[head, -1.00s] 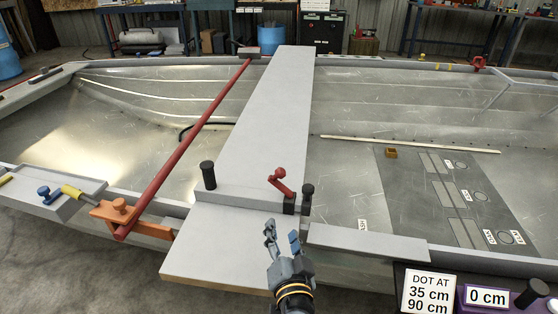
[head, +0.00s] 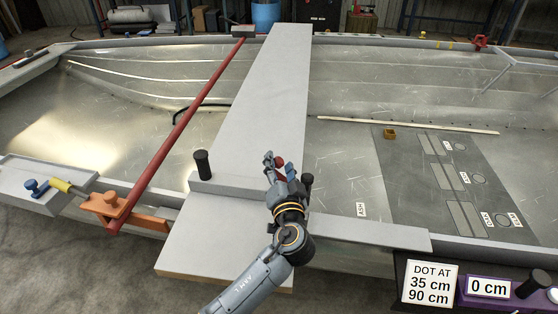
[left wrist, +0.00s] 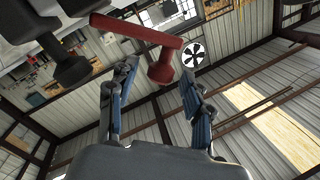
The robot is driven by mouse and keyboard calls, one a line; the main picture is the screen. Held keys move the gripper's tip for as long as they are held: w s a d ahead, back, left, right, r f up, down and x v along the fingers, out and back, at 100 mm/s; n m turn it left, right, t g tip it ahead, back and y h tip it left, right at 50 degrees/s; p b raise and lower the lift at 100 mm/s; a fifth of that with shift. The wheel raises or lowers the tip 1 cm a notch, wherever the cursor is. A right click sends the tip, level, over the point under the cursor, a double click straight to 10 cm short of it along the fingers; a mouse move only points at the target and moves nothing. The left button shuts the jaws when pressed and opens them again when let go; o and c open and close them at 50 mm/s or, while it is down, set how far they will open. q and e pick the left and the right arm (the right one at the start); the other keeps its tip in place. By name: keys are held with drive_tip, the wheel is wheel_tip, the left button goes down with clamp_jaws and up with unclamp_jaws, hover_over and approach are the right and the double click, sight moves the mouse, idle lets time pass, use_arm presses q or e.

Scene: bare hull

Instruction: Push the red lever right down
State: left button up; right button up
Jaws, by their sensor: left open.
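The red lever (head: 281,169) is on the light grey plank (head: 268,95) lying across the hull. In the head view it is largely hidden behind my left gripper (head: 278,162). My right gripper is in neither view.
Black knobs stand left (head: 202,164) and right (head: 307,180) of my gripper. A long red bar (head: 180,125) and orange clamp (head: 113,205) are at the left. A flat grey board (head: 370,232) lies at the right. The hull floor beyond is mostly clear.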

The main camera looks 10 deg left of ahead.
use_arm(q)
drive_tip(key=shift+x, duration=0.95)
drive_tip(key=shift+c, duration=0.2)
clamp_jaws()
